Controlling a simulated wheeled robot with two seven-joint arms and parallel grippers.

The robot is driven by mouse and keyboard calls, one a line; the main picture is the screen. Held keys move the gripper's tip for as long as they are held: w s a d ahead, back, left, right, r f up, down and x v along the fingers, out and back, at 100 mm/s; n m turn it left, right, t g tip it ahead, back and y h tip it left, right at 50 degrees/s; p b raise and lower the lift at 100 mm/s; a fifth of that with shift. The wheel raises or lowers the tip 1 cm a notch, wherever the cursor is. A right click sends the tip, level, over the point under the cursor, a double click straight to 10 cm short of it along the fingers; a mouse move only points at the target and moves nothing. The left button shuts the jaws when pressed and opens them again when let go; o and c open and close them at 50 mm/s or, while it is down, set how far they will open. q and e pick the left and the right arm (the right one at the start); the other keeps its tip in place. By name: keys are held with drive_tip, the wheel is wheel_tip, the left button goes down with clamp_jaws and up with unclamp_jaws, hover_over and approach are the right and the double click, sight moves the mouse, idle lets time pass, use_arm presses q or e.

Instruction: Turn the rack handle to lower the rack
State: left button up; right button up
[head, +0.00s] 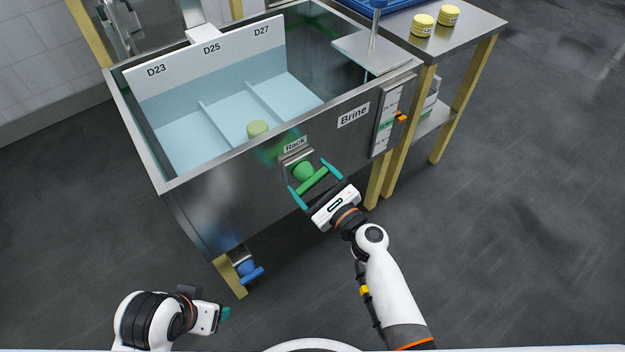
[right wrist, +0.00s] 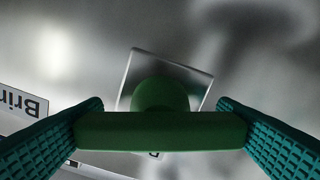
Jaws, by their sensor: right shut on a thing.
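The green rack handle (head: 312,182) is a crossbar on a round green knob, mounted on a metal plate under the "Rack" label (head: 294,144) on the tank front. My right gripper (head: 306,174) is shut on it, with one teal finger at each end of the bar. In the right wrist view the bar (right wrist: 160,131) spans level between the fingers. The rack (head: 205,55) is a white panel marked D23, D25 and D27, with three divided lanes inside the tank. My left gripper (head: 224,314) is low at the left, away from the tank; its opening is unclear.
The steel brine tank (head: 215,205) carries a "Brine" label (head: 353,116). A yellow-green cheese (head: 258,128) is in the middle lane near the front wall. A blue valve (head: 250,271) is below the tank. Floor at right is clear.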

drive_tip(key=o, duration=0.9)
drive_tip(key=shift+f, duration=0.1)
drive_tip(key=v, duration=1.2)
